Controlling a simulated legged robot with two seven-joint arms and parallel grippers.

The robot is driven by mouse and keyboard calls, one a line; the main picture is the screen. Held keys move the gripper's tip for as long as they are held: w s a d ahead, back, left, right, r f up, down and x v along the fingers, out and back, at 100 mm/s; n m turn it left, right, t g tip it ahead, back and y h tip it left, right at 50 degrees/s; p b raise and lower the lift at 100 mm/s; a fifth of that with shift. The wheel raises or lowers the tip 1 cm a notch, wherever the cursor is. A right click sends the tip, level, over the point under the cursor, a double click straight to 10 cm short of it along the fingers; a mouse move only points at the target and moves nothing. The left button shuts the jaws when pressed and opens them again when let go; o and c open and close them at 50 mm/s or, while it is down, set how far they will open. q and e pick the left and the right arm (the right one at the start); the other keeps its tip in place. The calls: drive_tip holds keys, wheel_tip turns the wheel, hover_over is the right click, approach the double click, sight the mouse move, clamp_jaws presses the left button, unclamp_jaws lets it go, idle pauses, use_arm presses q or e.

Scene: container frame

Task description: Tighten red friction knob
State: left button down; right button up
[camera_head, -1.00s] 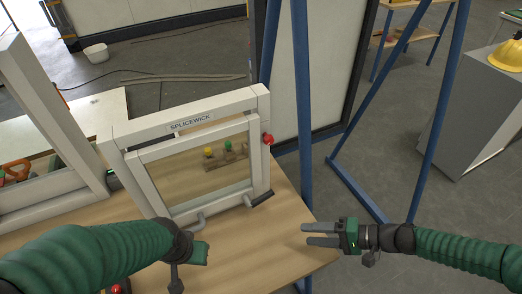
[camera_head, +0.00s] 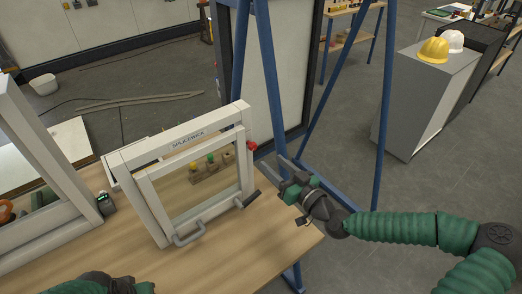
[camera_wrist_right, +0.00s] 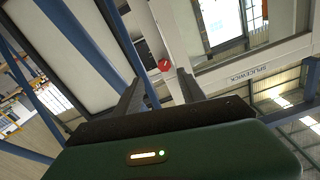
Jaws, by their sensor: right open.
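The red friction knob (camera_head: 252,145) sits on the right side post of the white frame (camera_head: 160,208), which stands upright on the table. My right gripper (camera_head: 268,168) is open and empty, just right of and below the knob, with its fingers pointing toward the frame. In the right wrist view, the red knob (camera_wrist_right: 164,65) lies beyond the fingertips and between the lines of the two fingers (camera_wrist_right: 160,90), not touched by them. My left gripper (camera_head: 128,286) is only partly in view at the bottom left edge; its jaws cannot be made out.
The wooden table (camera_head: 235,240) is clear in front of the frame. Small coloured knobs on a wooden block (camera_head: 210,168) show through the frame. Blue stand legs (camera_head: 265,80) rise close behind my right gripper.

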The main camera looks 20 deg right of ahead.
sight(255, 149)
drive_tip(key=w+a, duration=0.2)
drive_tip(key=w, duration=0.1)
drive_tip(key=w+a, duration=0.2)
drive_tip(key=shift+w+a+r+p, duration=0.1)
drive_tip(key=shift+w+r+p, duration=0.05)
drive_tip(key=shift+r+p, duration=0.2)
drive_tip(key=shift+w, duration=0.25)
drive_tip(key=shift+d+r, duration=0.1)
drive_tip(key=shift+d, duration=0.3)
drive_tip(key=shift+w+d, duration=0.1)
drive_tip(key=shift+d, duration=0.25)
drive_tip(key=shift+w+d+f, duration=0.25)
drive_tip(key=shift+w+f, duration=0.3)
drive_tip(key=shift+a, duration=0.2)
drive_tip(key=shift+c, duration=1.2)
drive_tip(key=shift+s+a+r, duration=0.3)
drive_tip(key=shift+a, duration=0.25)
drive_tip(key=c, duration=0.5)
drive_tip(key=shift+c, duration=1.2)
use_arm(q)
drive_tip(key=shift+s+a+r, duration=0.1)
drive_tip(key=shift+a+r, duration=0.4)
use_arm(e)
drive_tip(key=shift+d+f, duration=0.15)
drive_tip(key=shift+d, duration=0.15)
clamp_jaws()
